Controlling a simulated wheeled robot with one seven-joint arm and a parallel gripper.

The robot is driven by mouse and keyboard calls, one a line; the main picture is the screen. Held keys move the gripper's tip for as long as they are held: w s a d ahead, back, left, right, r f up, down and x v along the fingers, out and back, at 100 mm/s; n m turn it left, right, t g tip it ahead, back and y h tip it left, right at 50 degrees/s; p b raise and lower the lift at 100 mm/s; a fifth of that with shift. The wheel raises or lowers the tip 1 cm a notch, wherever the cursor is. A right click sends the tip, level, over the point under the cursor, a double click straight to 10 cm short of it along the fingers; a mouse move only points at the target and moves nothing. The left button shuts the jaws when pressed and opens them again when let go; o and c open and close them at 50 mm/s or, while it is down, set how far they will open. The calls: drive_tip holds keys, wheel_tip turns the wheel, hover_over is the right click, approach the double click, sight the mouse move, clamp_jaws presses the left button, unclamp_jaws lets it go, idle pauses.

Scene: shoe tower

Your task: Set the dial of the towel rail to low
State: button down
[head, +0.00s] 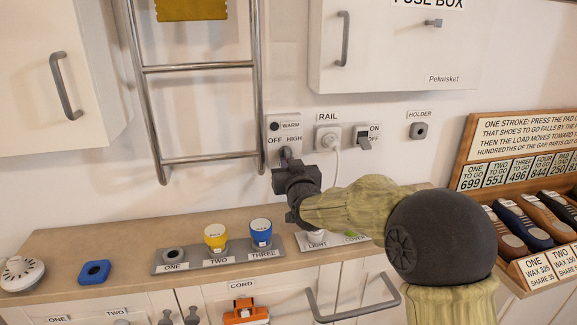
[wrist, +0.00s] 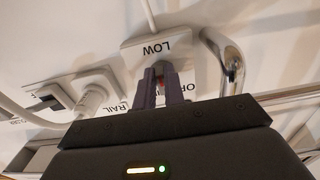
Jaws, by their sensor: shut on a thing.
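The towel rail (head: 200,68) is a grey metal ladder on the wall. Its control plate (head: 274,126) is at its lower right, with OFF and HIGH labels and a WARM label beside a dark round spot. My gripper (head: 286,158) reaches the lower part of this plate and is shut on the dial. In the wrist view my gripper (wrist: 165,85) has both fingers against the plate (wrist: 128,55), just by the upside-down LOW label. A small reddish bit of the dial shows between them. The fingers hide most of the dial, so I cannot tell its exact setting.
The RAIL socket (head: 327,137) with a plugged-in white cord and an ON/OFF switch (head: 366,136) are right of the plate. A shoe rack (head: 520,150) stands at the right.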

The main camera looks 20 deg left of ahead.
drive_tip(key=shift+f, duration=0.4)
drive_tip(key=c, duration=1.5)
unclamp_jaws()
drive_tip(key=shift+r, duration=0.2)
drive_tip(key=v, duration=1.7)
drive_tip(key=shift+s+b, duration=0.25)
drive_tip(key=shift+b, duration=0.05)
